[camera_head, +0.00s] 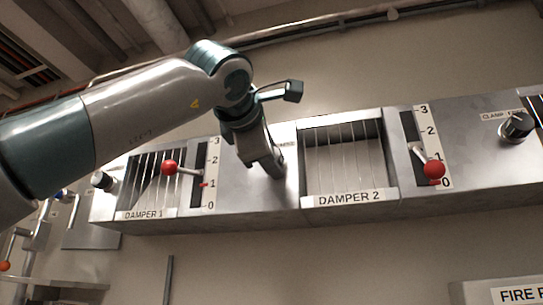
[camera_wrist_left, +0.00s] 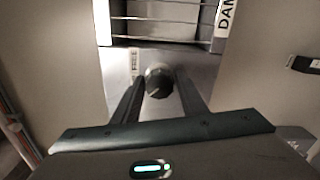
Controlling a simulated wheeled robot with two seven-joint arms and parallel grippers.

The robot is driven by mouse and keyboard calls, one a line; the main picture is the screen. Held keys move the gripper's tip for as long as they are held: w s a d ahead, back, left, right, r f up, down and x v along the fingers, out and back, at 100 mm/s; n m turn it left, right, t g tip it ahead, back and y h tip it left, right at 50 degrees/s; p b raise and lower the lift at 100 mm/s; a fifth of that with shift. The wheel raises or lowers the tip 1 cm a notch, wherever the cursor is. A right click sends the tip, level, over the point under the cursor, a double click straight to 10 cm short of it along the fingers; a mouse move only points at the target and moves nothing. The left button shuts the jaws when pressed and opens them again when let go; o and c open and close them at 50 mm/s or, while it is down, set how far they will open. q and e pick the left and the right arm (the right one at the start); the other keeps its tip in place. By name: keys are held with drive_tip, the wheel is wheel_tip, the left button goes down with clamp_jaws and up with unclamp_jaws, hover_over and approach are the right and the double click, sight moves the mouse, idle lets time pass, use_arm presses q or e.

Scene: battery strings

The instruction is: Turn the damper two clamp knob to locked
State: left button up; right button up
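The damper two clamp knob (camera_wrist_left: 158,82) is a dark round knob on the metal panel beside the damper 2 grille (camera_head: 345,160). In the left wrist view it sits between the two fingers of my left gripper (camera_wrist_left: 160,88), with a narrow gap visible on each side. A small label reading FREE (camera_wrist_left: 135,63) is beside the knob. My right gripper is in neither view.
The damper 1 lever with a red ball (camera_head: 169,167) is left of my gripper. The damper 2 lever with a red ball (camera_head: 433,169) is right of the grille, near 0. Another clamp knob (camera_head: 517,126) is at the far right.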

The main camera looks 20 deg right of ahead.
use_arm(q)
drive_tip(key=shift+o, duration=0.5)
drive_tip(key=b+v, duration=0.5)
drive_tip(key=v, duration=1.2)
drive_tip(key=shift+a, duration=0.2)
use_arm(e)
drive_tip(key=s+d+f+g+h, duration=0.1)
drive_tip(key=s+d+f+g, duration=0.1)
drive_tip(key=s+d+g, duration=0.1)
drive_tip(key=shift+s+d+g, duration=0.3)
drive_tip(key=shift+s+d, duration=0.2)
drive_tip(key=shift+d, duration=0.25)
use_arm(q)
drive_tip(key=shift+s, duration=0.1)
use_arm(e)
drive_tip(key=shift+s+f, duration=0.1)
